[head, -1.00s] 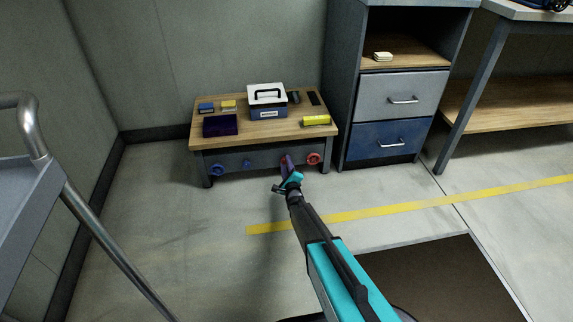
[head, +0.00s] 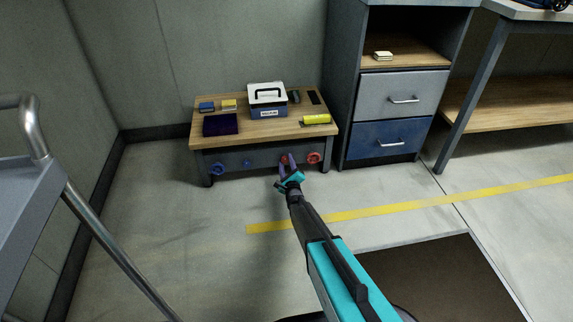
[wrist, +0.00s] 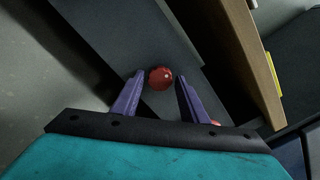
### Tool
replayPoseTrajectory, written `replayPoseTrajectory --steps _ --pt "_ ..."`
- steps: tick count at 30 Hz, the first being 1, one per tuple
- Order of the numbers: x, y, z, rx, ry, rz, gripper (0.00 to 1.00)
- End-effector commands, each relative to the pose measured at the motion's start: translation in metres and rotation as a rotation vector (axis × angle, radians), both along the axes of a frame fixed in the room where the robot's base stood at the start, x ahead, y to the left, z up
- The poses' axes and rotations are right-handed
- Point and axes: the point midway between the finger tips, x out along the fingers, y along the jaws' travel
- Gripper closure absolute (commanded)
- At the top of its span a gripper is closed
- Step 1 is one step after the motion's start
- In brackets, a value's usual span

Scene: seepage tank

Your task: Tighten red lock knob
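A small round red knob (wrist: 160,78) sits on the dark grey front panel of the low bench, between and just beyond my fingertips in the wrist view. In the head view it is a small red spot (head: 285,160), partly hidden by the fingers. My gripper (head: 287,158) has purple fingers, which are spread apart with nothing held between them. In the wrist view, my gripper (wrist: 160,76) has one finger on each side of the knob. I cannot tell whether either finger touches it.
A red handwheel (head: 314,158) is close right of the knob. A blue knob (head: 247,163) and a blue handwheel (head: 218,169) are to the left. The wooden benchtop (head: 262,132) overhangs the panel and holds several items. Drawers (head: 388,140) stand right.

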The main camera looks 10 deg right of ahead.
Motion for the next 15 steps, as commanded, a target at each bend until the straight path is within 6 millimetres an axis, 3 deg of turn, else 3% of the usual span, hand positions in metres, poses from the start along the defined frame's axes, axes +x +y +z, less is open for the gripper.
replayPoseTrajectory --steps 15 --pt "-0.0066 0.0005 0.0002 -0.003 0.001 0.001 0.53"
